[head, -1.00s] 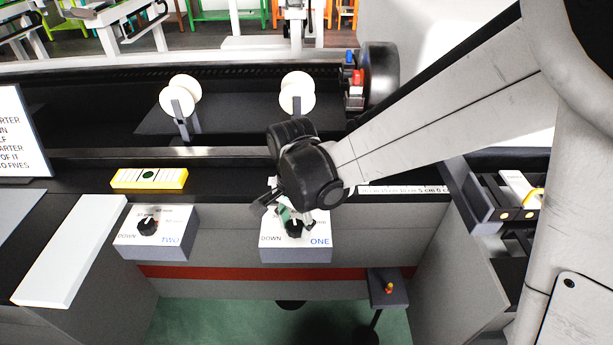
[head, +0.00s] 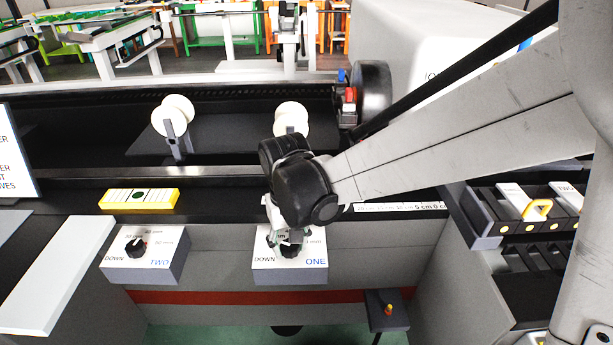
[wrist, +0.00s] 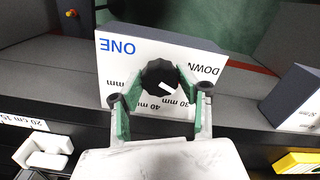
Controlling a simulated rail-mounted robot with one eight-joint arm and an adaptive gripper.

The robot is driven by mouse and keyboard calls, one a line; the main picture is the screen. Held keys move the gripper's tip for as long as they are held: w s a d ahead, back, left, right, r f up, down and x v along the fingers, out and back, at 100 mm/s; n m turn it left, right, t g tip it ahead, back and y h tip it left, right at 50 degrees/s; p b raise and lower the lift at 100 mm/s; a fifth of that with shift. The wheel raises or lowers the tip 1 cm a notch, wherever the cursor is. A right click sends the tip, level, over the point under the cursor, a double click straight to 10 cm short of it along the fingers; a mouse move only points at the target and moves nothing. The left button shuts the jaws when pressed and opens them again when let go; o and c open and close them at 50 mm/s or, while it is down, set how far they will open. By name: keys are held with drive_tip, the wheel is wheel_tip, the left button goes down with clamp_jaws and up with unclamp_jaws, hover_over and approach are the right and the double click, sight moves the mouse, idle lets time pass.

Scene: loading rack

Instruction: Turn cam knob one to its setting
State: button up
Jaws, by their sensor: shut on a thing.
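Cam knob one (head: 290,250) is a round black knob on a white-topped box (head: 290,272) marked ONE in blue. In the wrist view the knob (wrist: 158,74) stands between the two green-padded fingers of my gripper (wrist: 161,84), which is shut on its sides. It also shows from above in the head view (head: 289,240), where my wrist partly covers the dial. The knob's white pointer slants to the lower right in the wrist view, towards the 30 mm mark. DOWN and 40 mm are also printed there; another mark is partly hidden by a finger.
A similar box marked TWO (head: 150,272) with its own black knob (head: 136,245) stands to the left. A yellow block (head: 139,198) lies behind it. A small post with an orange-red tip (head: 389,309) stands at the lower right. A dark rack (head: 486,240) is at the right.

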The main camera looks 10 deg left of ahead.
sight(290, 245)
drive_tip(key=n, duration=0.4)
drive_tip(key=shift+n+b, duration=0.3)
drive_tip(key=shift+n, duration=0.1)
idle(0.4)
drive_tip(key=o, duration=1.1)
drive_tip(key=shift+o, duration=0.2)
wheel_tip(290, 245, up, 12)
